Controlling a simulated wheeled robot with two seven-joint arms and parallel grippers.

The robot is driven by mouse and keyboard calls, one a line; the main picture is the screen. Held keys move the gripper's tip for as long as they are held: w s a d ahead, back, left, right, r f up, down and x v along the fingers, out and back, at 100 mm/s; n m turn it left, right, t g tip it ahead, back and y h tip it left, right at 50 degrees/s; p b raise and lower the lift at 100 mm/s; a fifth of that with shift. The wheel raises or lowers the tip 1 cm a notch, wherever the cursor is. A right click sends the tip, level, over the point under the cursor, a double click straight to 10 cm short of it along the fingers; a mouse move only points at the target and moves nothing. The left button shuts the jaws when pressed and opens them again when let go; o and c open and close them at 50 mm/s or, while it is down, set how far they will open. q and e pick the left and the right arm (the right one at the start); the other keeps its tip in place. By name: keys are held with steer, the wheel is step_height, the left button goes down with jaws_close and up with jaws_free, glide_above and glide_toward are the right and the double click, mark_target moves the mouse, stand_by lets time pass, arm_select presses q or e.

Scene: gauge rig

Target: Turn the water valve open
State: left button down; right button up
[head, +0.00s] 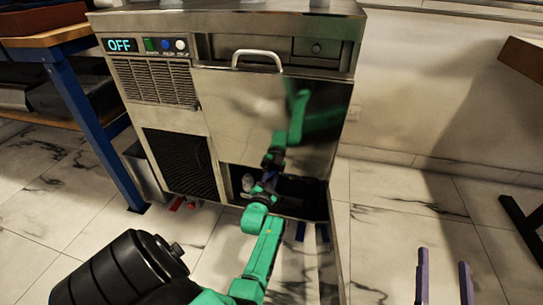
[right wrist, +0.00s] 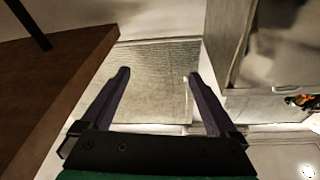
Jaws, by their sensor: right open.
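A steel machine (head: 290,115) fills the middle of the head view. Its display (head: 119,45) reads OFF. My left arm reaches to the low dark opening (head: 300,192) in its front. My left gripper (head: 268,180) is small and partly hidden there, so its jaws are unclear. A pale grey piece (head: 247,182) shows beside it in the opening; I cannot tell whether it is the water valve. No valve is clearly recognisable. My right gripper (head: 443,256) is open and empty at the lower right, apart from the machine. The right wrist view also shows it open (right wrist: 158,73).
A blue-legged workbench (head: 75,110) stands left of the machine. Small red pieces (head: 177,204) show low under the machine. A brown table (right wrist: 60,85) lies left in the right wrist view. The marble-tiled floor (head: 400,200) right of the machine is mostly clear.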

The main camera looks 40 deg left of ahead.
arm_select(q)
steer(key=shift+n+p, duration=0.45)
steer(key=shift+n, duration=0.55)
steer(key=shift+n+p, duration=0.55)
steer(key=shift+n, duration=0.65)
steer(key=shift+n+p, duration=0.35)
steer(key=shift+n, duration=0.65)
arm_select(e)
steer(key=s+f+g, duration=0.3)
steer(key=s+f, duration=0.3)
steer(key=f, duration=0.3)
steer(key=s+a+f+g+h, duration=0.1)
steer(key=s+f+g, duration=0.3)
steer(key=f, duration=0.5)
steer(key=shift+s+a+m, duration=0.15)
steer(key=shift+s+m, duration=0.25)
steer(key=shift+s, duration=0.55)
arm_select(q)
steer(key=c, duration=0.8)
jaws_free()
